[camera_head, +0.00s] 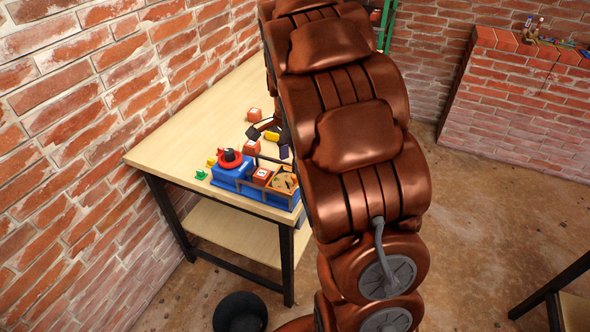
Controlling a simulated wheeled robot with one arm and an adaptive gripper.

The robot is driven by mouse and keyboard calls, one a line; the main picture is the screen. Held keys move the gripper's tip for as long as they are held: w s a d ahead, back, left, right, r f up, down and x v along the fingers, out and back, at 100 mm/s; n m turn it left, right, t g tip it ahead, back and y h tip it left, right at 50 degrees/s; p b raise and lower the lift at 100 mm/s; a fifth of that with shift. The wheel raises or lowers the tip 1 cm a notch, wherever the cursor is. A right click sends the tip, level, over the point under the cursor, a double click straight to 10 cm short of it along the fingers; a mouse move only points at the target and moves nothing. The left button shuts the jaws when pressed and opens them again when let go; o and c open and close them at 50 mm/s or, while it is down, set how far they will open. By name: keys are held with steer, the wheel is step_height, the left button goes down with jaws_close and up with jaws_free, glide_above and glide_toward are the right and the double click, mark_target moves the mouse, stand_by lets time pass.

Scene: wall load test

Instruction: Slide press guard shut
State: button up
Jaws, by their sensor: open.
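A blue press-like fixture (228,177) stands near the front edge of the wooden table, with a red disc and black knob (231,158) on its left part. A thin dark frame rises behind an orange-red block (262,176) on the fixture's middle part. I cannot tell for sure which part is the guard, or how far it is open. My gripper (262,129) shows as dark fingers behind the fixture, left of my copper-coloured arm. It is open and stands apart from the fixture. My arm hides part of the gripper and the table's right side.
A tray with small pieces (286,194) adjoins the fixture's right end. Orange-red blocks (254,115), a yellow piece (272,136) and a green piece (201,175) lie on the table (175,137). A brick wall borders the table's left. A black bin (240,313) stands on the floor.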

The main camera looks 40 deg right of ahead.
mark_target(295, 175)
steer(key=w+d, duration=0.1)
steer(key=w+d+f+m, duration=0.1)
steer(key=d+m, duration=0.1)
steer(key=shift+w+d+f, duration=0.25)
steer(key=shift+w+f, duration=0.05)
steer(key=shift+w, duration=0.1)
steer(key=shift+f+p, duration=1.3)
steer(key=shift+f, duration=2.55)
jaws_close()
